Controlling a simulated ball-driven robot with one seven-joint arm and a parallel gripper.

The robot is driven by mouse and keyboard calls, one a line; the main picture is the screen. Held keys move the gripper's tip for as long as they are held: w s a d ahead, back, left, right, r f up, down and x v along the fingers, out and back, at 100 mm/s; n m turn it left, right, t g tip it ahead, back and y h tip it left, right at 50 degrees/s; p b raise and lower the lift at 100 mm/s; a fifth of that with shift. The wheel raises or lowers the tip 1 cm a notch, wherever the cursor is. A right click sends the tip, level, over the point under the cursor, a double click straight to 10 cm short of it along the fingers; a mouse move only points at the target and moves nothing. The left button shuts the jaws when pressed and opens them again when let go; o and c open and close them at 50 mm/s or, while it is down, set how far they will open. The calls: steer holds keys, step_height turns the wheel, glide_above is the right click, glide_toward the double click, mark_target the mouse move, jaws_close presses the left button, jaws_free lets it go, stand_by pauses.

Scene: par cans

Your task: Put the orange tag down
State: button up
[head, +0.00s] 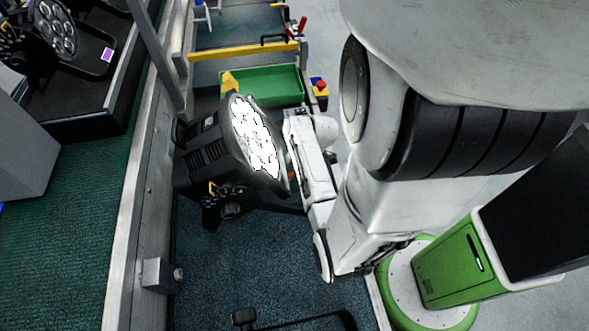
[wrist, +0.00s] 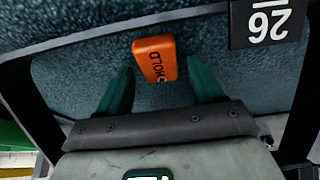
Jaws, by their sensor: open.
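The orange tag (wrist: 154,58), with "HOLD" printed on it, shows upside down in the wrist view against a blue-green carpeted surface (wrist: 80,62). It appears to lie on that surface, just beyond and between my fingertips. My gripper (wrist: 160,72) has its two green fingers spread, with a gap on both sides of the tag, and holds nothing. In the head view, the orange tag and my fingertips are hidden behind the lit par can (head: 205,150) and my arm.
A black plate marked "26" (wrist: 266,22) is right of the tag, and a black frame (wrist: 150,25) surrounds my gripper. In the head view, a green tray (head: 270,88) and yellow bar (head: 240,51) lie beyond the par can. Blue carpet (head: 250,270) in front is mostly free.

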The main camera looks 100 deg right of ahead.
steer(key=v, duration=1.2)
